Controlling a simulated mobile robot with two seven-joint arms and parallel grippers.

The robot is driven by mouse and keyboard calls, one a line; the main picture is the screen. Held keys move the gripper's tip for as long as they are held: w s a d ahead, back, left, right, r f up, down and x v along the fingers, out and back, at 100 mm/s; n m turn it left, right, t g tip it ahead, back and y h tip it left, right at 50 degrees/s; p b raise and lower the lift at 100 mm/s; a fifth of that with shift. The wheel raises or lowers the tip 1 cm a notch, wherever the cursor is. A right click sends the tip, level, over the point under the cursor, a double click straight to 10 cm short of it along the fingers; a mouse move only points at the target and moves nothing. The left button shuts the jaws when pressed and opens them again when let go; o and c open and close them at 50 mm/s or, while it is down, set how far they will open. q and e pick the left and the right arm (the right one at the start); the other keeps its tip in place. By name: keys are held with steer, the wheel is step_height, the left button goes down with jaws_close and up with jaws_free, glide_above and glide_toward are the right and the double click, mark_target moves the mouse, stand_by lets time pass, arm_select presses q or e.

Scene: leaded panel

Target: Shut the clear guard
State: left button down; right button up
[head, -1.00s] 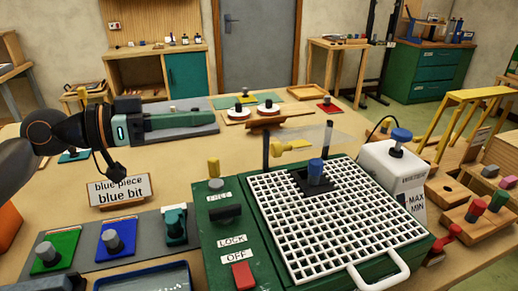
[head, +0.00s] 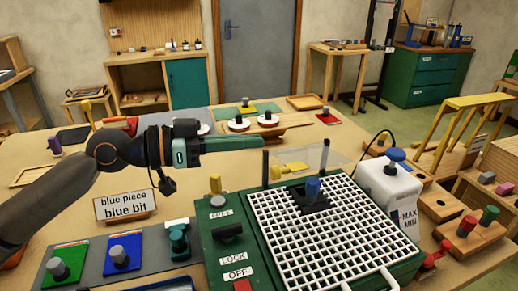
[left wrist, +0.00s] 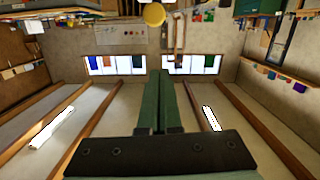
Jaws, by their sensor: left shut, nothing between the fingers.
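The clear guard (head: 314,156) is a see-through panel behind the white grid of the green machine (head: 214,250). It appears to stand open, leaning back near two black posts (head: 265,168). A yellow handle (head: 292,168) shows at the guard. A blue-topped piece (head: 312,188) stands in a dark opening of the grid. My left gripper (head: 262,142) is shut and empty, above the table by the left post. In the left wrist view its green fingers (left wrist: 166,88) lie together. A yellow round thing (left wrist: 154,14) shows beyond them; I cannot tell what it is. My right gripper is out of view.
The white grid (head: 320,240) has a front handle. A white container with a blue knob (head: 396,155) stands right of it. A sign (head: 125,206) and coloured plates with knobs (head: 122,252) lie left. White discs (head: 268,119) sit behind the gripper.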

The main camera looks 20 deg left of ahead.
mark_target(273, 174)
arm_select(q)
steer(key=f, duration=0.1)
steer(key=d+f, duration=0.1)
steer(key=f, duration=0.1)
steer(key=w+d+f, duration=0.1)
steer(key=shift+f, duration=0.15)
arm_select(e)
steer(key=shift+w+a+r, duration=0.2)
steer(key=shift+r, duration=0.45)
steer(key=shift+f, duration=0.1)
arm_select(q)
steer(key=b, duration=0.1)
steer(key=f+m+b, duration=0.1)
steer(key=b, duration=0.1)
steer(key=s+f+m+b, duration=0.1)
steer(key=shift+d+f+b, duration=0.25)
steer(key=shift+d+b, duration=0.1)
steer(key=shift+b, duration=0.05)
steer(key=shift+m, duration=0.3)
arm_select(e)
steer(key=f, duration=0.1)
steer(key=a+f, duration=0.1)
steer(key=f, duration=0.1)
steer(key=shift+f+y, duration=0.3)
